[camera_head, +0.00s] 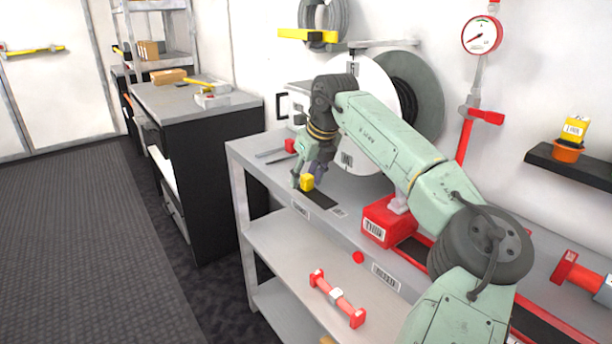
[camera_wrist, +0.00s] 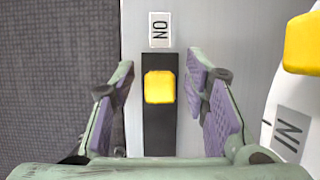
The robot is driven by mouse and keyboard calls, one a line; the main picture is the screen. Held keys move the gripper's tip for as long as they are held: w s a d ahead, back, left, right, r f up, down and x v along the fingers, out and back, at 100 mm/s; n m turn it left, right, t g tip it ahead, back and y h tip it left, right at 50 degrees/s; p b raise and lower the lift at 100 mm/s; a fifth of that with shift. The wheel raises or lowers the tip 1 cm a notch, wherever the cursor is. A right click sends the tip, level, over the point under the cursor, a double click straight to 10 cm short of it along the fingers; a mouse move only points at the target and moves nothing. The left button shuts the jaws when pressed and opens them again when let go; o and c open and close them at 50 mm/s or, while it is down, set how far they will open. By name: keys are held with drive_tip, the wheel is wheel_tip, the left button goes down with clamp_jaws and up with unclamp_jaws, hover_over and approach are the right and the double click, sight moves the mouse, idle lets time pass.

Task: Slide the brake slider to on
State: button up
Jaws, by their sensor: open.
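The brake slider's yellow knob (camera_wrist: 160,87) sits on a black track (camera_wrist: 160,130). In the wrist view it is in the upper part of the track, nearer the end with the white "ON" label (camera_wrist: 159,29). A short strip of track shows between knob and label. My gripper (camera_wrist: 163,95) is open, with one finger on each side of the knob and gaps between. In the head view the knob (camera_head: 307,183) is at the far end of the track (camera_head: 321,200), just below my gripper (camera_head: 305,178); the "ON" label cannot be made out there.
A white reel (camera_head: 372,95) stands behind the slider; its edge with an "IN" label (camera_wrist: 289,129) and a yellow part (camera_wrist: 303,43) are at the right in the wrist view. A red box (camera_head: 385,223) stands nearer on the bench. Open floor (camera_head: 75,230) lies left.

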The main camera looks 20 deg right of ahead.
drive_tip(key=v, duration=1.2)
drive_tip(key=shift+w, duration=0.1)
